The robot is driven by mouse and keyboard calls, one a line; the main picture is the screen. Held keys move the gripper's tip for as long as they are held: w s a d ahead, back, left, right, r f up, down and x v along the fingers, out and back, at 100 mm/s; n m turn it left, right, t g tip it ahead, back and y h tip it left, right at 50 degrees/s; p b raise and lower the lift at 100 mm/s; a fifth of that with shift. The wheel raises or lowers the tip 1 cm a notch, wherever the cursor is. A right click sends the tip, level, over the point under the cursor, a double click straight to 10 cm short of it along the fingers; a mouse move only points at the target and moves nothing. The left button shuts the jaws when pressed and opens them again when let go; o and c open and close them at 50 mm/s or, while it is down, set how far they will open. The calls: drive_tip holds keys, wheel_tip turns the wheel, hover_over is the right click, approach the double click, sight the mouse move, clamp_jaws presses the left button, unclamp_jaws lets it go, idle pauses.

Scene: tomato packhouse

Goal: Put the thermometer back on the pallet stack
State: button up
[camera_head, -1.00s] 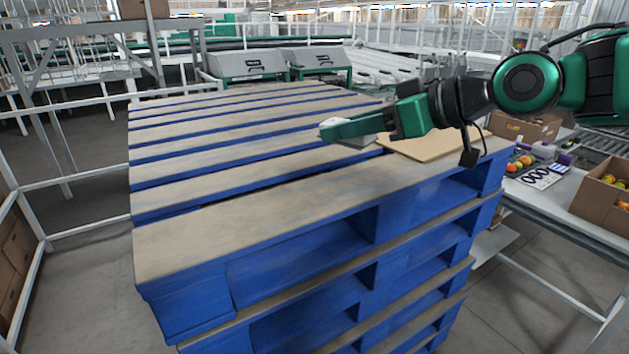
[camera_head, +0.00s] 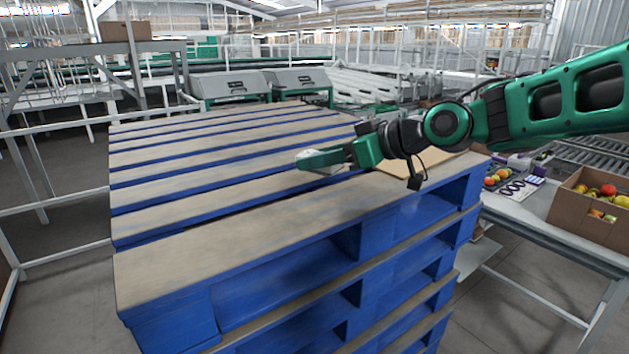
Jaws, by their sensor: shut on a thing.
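The pallet stack (camera_head: 215,243) is blue with worn wooden-looking top boards and fills the middle of the head view. My gripper (camera_head: 312,161) reaches in from the right over the top of the stack, with green fingers pointing left. It is shut on a small whitish thing (camera_head: 322,170), mostly hidden by the fingers; I take it to be the thermometer. It is at or just above the top boards; I cannot tell whether it touches them.
A flat brown cardboard sheet (camera_head: 408,164) lies on the stack right of my gripper. A bench (camera_head: 530,219) at right holds a box of tomatoes (camera_head: 580,203) and cards. White railings (camera_head: 55,209) run along the left. The stack's left and near top boards are clear.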

sight(315, 189)
drive_tip(key=w+f, duration=0.1)
drive_tip(key=w+a+f, duration=0.1)
drive_tip(key=w, duration=0.1)
drive_tip(key=shift+w+f, duration=0.15)
drive_tip(key=shift+w, duration=0.15)
drive_tip(key=shift+f, duration=2)
drive_tip(key=shift+f, duration=0.1)
drive_tip(key=o, duration=1.2)
drive_tip(key=v, duration=1.1)
drive_tip(key=shift+d+r, duration=0.2)
drive_tip(key=shift+d, duration=0.1)
drive_tip(key=shift+s+d+r, duration=0.1)
drive_tip(key=shift+s+d, duration=0.1)
drive_tip(key=shift+d, duration=0.05)
